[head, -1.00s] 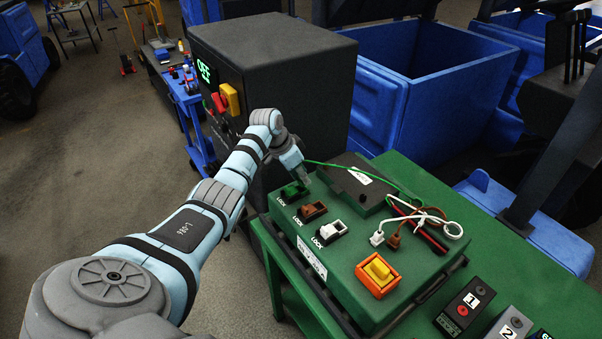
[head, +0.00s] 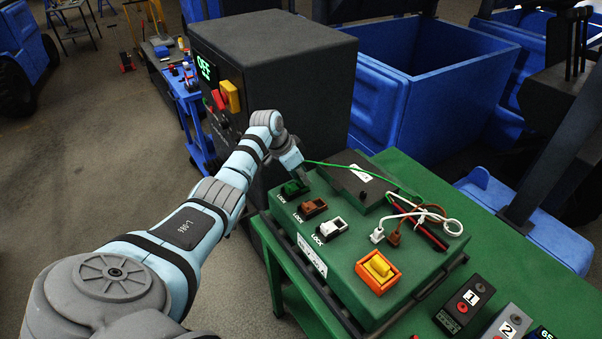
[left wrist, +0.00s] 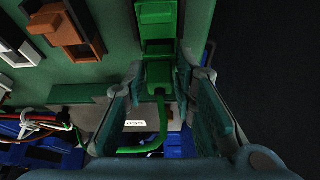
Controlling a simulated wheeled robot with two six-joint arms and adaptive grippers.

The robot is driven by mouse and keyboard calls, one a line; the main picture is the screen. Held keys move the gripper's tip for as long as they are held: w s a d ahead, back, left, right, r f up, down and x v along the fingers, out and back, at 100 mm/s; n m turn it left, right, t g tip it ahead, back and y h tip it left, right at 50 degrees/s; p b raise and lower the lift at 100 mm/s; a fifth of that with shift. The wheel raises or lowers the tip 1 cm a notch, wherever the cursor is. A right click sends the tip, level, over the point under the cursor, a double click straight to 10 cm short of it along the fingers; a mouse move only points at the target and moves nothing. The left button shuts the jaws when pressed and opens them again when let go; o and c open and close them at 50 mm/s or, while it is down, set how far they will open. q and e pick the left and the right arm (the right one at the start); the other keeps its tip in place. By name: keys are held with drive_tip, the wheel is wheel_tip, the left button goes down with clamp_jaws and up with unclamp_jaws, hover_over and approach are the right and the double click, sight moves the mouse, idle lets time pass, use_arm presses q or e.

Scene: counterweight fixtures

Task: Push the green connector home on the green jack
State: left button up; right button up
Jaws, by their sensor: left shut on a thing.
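The green jack (head: 291,189) is at the far-left corner of the green box's top, by a LOCK label; it also shows at the top of the left wrist view (left wrist: 157,18). My left gripper (head: 302,174) reaches down beside it. In the left wrist view, the left gripper (left wrist: 160,78) is shut on the green connector (left wrist: 158,73), with a finger on each side. The connector is lined up with the jack and very close to it; I cannot tell how far in it sits. Its green cable (head: 335,165) trails right across the box. My right gripper is out of view.
Brown (head: 313,208) and white (head: 330,229) jacks sit beside the green one. Loose white and brown connectors (head: 377,236) with cables lie on the box. An orange-framed yellow switch (head: 378,268) is nearer. A dark cabinet (head: 270,70) stands behind my left arm.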

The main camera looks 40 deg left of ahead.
use_arm(q)
drive_tip(key=shift+f, duration=0.3)
idle(0.5)
drive_tip(key=shift+s+f, duration=0.1)
drive_tip(key=shift+f, duration=0.35)
idle(0.4)
drive_tip(key=o, duration=0.8)
drive_tip(key=shift+s+d, duration=0.1)
drive_tip(key=shift+d, duration=0.05)
drive_tip(key=shift+c, duration=0.2)
drive_tip(key=shift+o, duration=0.2)
drive_tip(key=shift+w+a+f, duration=0.1)
drive_tip(key=shift+w+a, duration=0.1)
wheel_tip(320, 180, up, 5)
drive_tip(key=p, duration=0.4)
drive_tip(key=shift+f, duration=0.15)
